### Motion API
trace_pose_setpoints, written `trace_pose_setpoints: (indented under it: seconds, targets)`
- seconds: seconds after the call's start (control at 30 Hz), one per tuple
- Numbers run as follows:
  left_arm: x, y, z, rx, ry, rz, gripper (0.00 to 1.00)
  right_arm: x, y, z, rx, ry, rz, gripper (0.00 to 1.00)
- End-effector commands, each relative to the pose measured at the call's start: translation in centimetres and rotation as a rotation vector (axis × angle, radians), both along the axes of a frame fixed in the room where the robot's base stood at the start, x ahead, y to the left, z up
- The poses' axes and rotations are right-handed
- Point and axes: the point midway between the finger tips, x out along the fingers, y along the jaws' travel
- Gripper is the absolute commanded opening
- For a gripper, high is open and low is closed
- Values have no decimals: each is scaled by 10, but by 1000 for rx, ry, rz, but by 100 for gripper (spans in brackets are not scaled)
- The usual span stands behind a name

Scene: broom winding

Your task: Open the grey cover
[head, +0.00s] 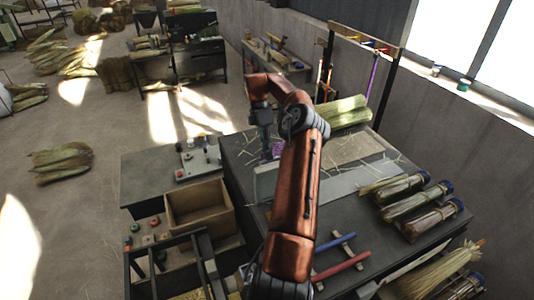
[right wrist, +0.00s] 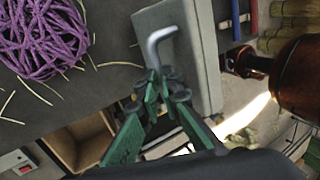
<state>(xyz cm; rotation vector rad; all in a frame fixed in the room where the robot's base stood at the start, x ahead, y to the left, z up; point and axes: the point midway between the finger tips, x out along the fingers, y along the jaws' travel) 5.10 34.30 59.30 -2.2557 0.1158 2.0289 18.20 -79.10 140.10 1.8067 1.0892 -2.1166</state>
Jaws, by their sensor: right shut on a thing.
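The grey cover (head: 345,182) is a long light-grey panel on the dark workbench, partly hidden behind my right arm. In the right wrist view the grey cover (right wrist: 205,45) has a bent metal handle (right wrist: 160,36) at its near side. My right gripper (right wrist: 166,84) has its green fingers closed together on the lower end of this handle. The cover appears to lie flat. My left gripper is not in view.
The purple twine ball (right wrist: 42,36) lies on the bench near the handle, among loose straws. Several tied straw bundles (head: 415,200) lie at the right. Red and blue rods (head: 342,266) lie at the front. An open wooden box (head: 200,205) stands at the left.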

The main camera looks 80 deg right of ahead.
Motion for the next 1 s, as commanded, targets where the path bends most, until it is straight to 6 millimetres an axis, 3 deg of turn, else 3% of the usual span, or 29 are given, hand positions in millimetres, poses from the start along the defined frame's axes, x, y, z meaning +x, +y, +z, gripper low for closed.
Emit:
trace_pose_setpoints:
  seconds: [0.03, 0.33, 0.57, 0.77, 1.0]
  targets:
    - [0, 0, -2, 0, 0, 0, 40, -5, 5, -23, 25, 27, 6, 6]
    - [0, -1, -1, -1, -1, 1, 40, -2, 5, -18, 23, 19, 7, 27]
    - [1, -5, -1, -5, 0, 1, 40, 0, 7, -14, 23, 15, 7, 27]
    - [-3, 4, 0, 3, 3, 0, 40, 0, 5, -13, 23, 13, 7, 27]
    - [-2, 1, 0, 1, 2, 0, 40, 0, 6, 18, 20, 10, 7, 27]
